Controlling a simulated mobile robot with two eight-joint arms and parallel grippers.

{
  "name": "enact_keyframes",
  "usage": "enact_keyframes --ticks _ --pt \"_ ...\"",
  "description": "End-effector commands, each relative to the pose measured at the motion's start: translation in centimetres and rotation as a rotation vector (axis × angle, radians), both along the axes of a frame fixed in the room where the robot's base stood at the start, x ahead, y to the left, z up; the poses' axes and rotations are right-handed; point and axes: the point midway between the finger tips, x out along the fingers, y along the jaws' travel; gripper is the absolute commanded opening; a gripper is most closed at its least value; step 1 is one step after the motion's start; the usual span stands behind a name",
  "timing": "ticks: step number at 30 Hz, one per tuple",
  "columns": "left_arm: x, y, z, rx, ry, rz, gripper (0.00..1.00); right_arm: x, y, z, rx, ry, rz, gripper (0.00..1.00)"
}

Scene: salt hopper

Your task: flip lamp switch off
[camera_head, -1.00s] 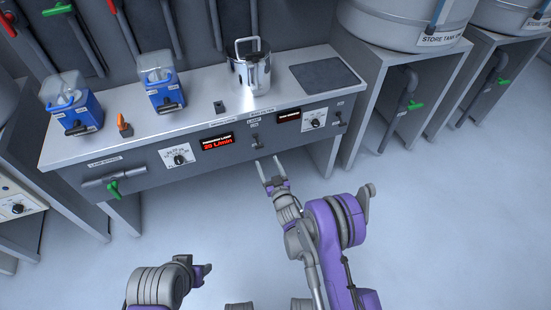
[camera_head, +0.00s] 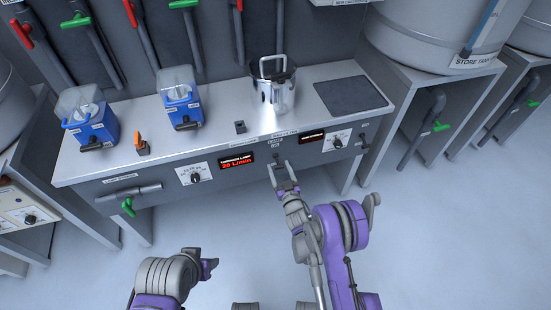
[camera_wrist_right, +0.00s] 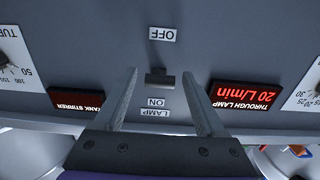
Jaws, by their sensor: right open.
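The lamp switch (camera_wrist_right: 159,77) is a small dark lever on the grey front panel, between the "OFF" label (camera_wrist_right: 162,34) and the "ON" label (camera_wrist_right: 156,102); the labels appear upside down in the right wrist view. My right gripper (camera_wrist_right: 162,76) is open, with one finger on each side of the switch and a gap visible on both sides. In the head view my right gripper (camera_head: 280,165) is at the panel front, partly covering the switch (camera_head: 277,155). My left gripper (camera_head: 209,266) is low in the head view, away from the bench; its jaws are unclear.
The "THROUGH LAMP" display (camera_wrist_right: 245,96) reads 20 L/min, beside the switch. Dials (camera_head: 195,176) and a green-handled valve (camera_head: 128,207) are on the front. A metal pot (camera_head: 273,90) and blue units (camera_head: 181,101) stand on the bench (camera_head: 220,140). The floor in front is clear.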

Motion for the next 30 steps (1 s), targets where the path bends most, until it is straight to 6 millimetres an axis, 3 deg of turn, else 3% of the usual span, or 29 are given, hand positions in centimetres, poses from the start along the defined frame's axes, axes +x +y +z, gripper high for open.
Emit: enact_keyframes --ticks 11,24,30 --pt "-0.05 0.0 0.22 0.0 -0.001 0.0 0.5 -0.01 -0.09 -0.04 0.0 0.0 0.0 0.72" --pt "-0.04 0.0 0.22 0.0 -0.001 0.0 0.5 0.0 -0.09 -0.02 0.0 0.0 0.0 0.0" --pt "0.01 0.0 -0.3 0.0 0.001 0.0 0.5 0.04 -0.01 -0.35 0.009 -0.022 0.002 0.0"
